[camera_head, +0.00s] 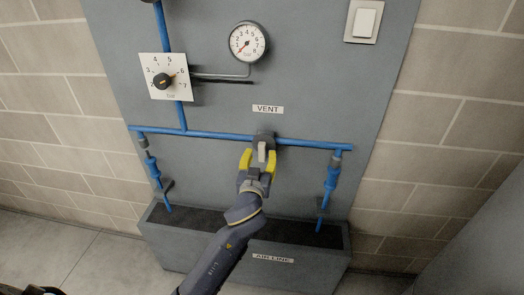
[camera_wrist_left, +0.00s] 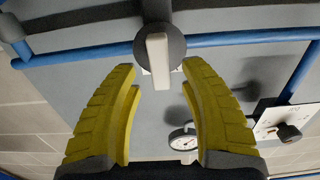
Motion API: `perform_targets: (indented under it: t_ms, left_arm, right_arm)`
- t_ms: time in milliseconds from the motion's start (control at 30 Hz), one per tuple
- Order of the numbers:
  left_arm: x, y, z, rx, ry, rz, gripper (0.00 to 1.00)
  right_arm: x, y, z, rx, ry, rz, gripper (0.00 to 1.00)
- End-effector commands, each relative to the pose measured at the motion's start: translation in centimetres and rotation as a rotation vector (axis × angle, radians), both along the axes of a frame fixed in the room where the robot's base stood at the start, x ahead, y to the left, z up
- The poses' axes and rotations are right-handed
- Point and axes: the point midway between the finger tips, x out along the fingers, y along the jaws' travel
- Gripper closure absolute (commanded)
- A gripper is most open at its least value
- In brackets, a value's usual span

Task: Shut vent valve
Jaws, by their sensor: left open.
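The vent valve (camera_head: 264,137) sits on the horizontal blue pipe under the VENT label (camera_head: 268,109). It has a round dark hub and a pale bar handle, which also shows in the left wrist view (camera_wrist_left: 158,52). The handle stands crosswise to the pipe. My left gripper (camera_head: 258,157) is just in front of and below the valve, its yellow fingers open. In the left wrist view its fingertips (camera_wrist_left: 158,68) appear on either side of the handle's end, with gaps showing and no visible contact. My right gripper is not in view.
A pressure gauge (camera_head: 248,42) and a dial plate (camera_head: 164,77) with a black knob are above left on the grey panel. A switch (camera_head: 365,21) is at upper right. Blue side branches (camera_head: 331,178) drop into a dark trough (camera_head: 168,229) labelled AIR LINE.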

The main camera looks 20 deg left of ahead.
Motion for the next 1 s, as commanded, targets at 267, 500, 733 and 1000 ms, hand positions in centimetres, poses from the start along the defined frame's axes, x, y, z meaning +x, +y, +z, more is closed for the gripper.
perform_targets:
  t_ms: [267,500,733,1000]
  left_arm:
    - [2.7,0.4,0.0,0.002,0.000,0.000,0.56]
    - [3.4,0.5,0.0,0.000,0.000,0.000,0.56]
    - [3.4,0.5,0.0,0.000,0.000,0.000,0.56]
    - [3.4,0.5,0.0,0.000,0.000,0.000,0.82]
  right_arm:
    - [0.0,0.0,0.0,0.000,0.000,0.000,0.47]
    - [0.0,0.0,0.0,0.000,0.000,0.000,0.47]
    - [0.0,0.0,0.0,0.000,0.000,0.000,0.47]
    - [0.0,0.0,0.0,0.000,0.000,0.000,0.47]
